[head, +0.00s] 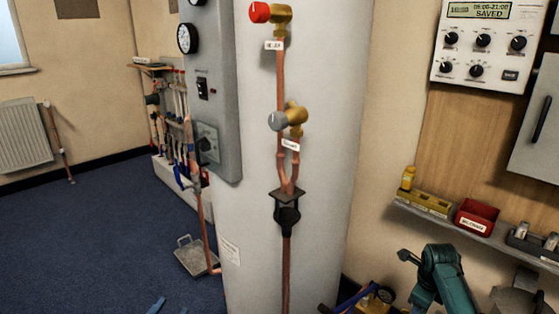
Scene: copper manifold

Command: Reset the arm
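Only small blue tips, which seem to belong to my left gripper (168,308), show at the bottom edge, left of the tall pale cylinder. The rest of it is cut off by the frame, and whether it is open or shut is not clear. Nothing is visible between the tips. My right gripper is not in view.
The pale cylinder (252,200) carries copper pipes and valves with red (259,12) and grey (277,121) knobs. A metal tray (194,256) lies on the blue floor. A shelf (465,235) holds a red bin (476,215). A teal jointed shape (442,277) stands lower right. Open floor lies left.

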